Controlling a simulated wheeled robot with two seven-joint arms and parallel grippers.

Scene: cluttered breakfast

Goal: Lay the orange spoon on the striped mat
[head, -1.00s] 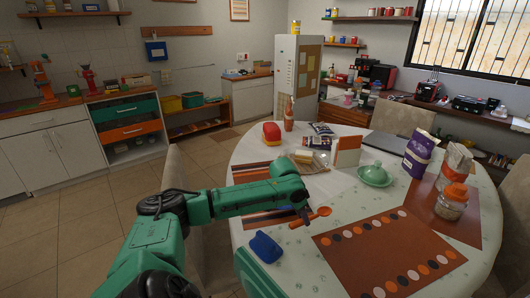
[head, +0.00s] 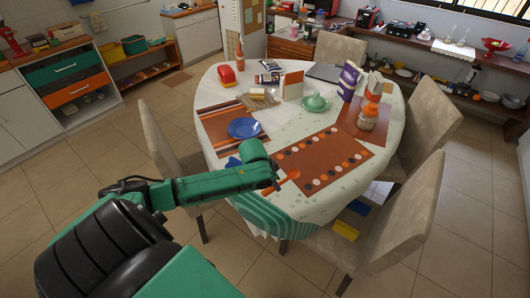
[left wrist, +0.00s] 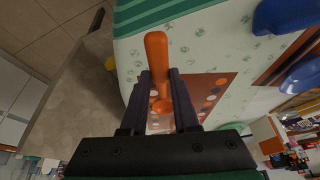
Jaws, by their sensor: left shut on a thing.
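My left gripper (head: 276,186) is shut on the orange spoon (head: 292,176), at the near left edge of the dotted mat. In the left wrist view the spoon (left wrist: 157,55) lies lengthwise between the two dark fingers (left wrist: 162,92), its handle pointing away from the palm and its bowl between the fingers. I cannot tell the spoon's height above the table. The striped mat (head: 212,126), brown with orange and pale stripes, lies at the table's left side, behind my left forearm and apart from the spoon. My right gripper is not in view.
A blue plate (head: 244,128) sits on the striped mat's right part. A blue object (head: 233,162) lies near it, partly behind my arm. The brown dotted mat (head: 325,160), a green lidded dish (head: 314,103) and a jar (head: 368,118) are farther right. Chairs flank the table.

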